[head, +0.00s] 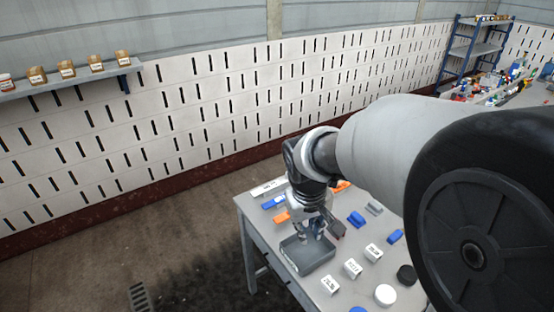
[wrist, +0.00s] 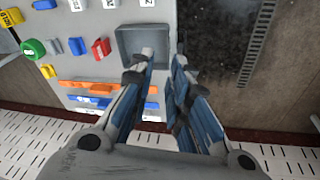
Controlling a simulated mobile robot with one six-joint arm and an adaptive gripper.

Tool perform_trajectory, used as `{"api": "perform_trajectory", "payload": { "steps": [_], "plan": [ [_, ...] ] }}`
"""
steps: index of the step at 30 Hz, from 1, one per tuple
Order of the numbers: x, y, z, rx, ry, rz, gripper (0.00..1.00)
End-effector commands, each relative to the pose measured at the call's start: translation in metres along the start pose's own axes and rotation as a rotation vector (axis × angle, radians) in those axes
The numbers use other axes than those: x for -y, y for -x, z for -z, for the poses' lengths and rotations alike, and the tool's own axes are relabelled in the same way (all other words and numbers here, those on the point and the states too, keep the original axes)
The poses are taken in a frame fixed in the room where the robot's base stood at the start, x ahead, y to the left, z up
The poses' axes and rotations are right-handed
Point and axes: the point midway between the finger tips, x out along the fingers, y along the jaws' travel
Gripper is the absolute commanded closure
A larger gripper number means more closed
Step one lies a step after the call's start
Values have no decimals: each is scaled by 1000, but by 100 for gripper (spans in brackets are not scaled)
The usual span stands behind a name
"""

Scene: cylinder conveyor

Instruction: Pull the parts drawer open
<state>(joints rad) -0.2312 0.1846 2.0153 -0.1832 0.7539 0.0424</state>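No drawer front or handle can be made out for certain. A shallow grey open-topped tray (head: 311,265) is at the left edge of the grey worktable (head: 262,235) in the head view. Its inside looks empty, and it shows under my gripper in the wrist view (wrist: 129,41). My gripper (head: 313,230) is over the tray's far part in the head view. In the wrist view my gripper (wrist: 164,60) has its fingers apart with nothing between them. Whether a finger touches the tray cannot be told.
Blue blocks (head: 356,218), an orange block (head: 281,216) and white labelled blocks (head: 353,268) lie around the tray. A white cylinder (head: 385,295) and a black one (head: 406,275) stand at the front right. Open floor (head: 170,240) lies left of the table.

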Motion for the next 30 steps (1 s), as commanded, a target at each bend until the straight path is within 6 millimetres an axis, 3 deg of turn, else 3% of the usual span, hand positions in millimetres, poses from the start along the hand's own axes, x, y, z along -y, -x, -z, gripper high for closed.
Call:
{"api": "perform_trajectory", "payload": {
  "steps": [3, 6, 12, 19, 25, 30],
  "plan": [
    [23, -42, 34, 47, 85, -5, 84],
    [44, -82, 54, 75, 150, -10, 84],
    [82, -153, 68, 117, 253, -16, 84],
    [101, -192, 68, 134, 304, -18, 84],
    [101, -217, 64, 137, 306, -18, 84],
    [100, -253, 58, 138, 305, -18, 84]
  ]
}}
